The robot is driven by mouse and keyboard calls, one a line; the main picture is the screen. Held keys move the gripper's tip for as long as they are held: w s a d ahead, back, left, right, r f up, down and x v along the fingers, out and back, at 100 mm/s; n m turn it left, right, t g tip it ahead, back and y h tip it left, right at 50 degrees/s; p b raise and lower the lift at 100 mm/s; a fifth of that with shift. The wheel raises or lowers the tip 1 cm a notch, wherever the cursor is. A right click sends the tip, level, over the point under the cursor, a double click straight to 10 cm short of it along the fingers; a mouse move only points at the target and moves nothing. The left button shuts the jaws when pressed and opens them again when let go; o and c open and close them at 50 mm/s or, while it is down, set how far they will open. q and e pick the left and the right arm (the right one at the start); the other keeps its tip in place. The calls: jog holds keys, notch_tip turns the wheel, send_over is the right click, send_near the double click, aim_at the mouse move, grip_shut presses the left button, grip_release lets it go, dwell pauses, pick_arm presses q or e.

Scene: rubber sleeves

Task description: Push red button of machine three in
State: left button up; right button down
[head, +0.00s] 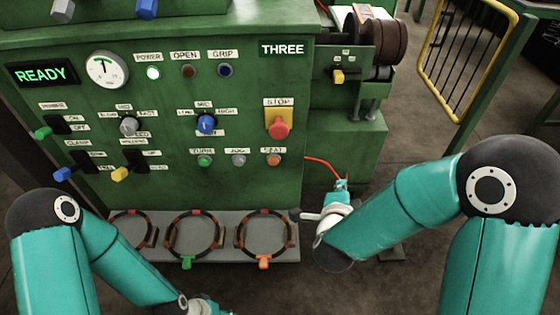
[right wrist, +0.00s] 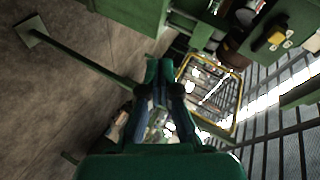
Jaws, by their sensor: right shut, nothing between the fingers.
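Machine three (head: 240,75) is a green cabinet with a "THREE" label at its upper right. Its red button (head: 279,124) is a mushroom head on a yellow plate marked "STOP", at the panel's right. A smaller orange-red button (head: 273,160) marked "SEAT" sits below it. My right gripper (head: 341,183) is right of and below the red button, apart from it and beside the cabinet's right edge. In the right wrist view its fingers (right wrist: 158,75) come together, shut and empty. My left wrist (head: 195,303) is at the bottom edge; its fingers cannot be made out.
The display (head: 41,74) reads "READY" and the power lamp (head: 153,73) is lit white. Knobs and levers fill the panel's left and middle. A grey shelf (head: 215,255) with several rings (head: 195,252) juts out below. A red cable (head: 322,163) runs near my right gripper. A yellow-framed gate (head: 463,122) stands right.

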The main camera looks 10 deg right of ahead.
aim_at(280, 134)
pick_arm(q)
notch_tip(280, 134, down, 13)
jog(key=b, duration=1)
jog(key=shift+b, duration=0.35)
pick_arm(e)
jog(key=s+a+r+t+y, duration=0.2)
jog(key=s+a+r+t, duration=0.1)
jog(key=a, duration=0.4)
jog(key=s+a+r+t+y, duration=0.1)
jog(key=s+a+r+t, duration=0.1)
jog(key=a+r, duration=0.4)
jog(key=shift+s+a+t+y, duration=0.4)
jog(key=shift+s+a, duration=0.25)
jog(key=shift+a, duration=0.3)
jog(key=shift+w, duration=0.1)
jog(key=w, duration=0.9)
jog(key=w+d, duration=0.1)
jog(key=w, duration=0.4)
jog(key=shift+r+p, duration=0.1)
jog(key=shift+p, duration=0.2)
pick_arm(q)
jog(key=shift+r, duration=0.3)
pick_arm(e)
jog(key=shift+s, duration=0.1)
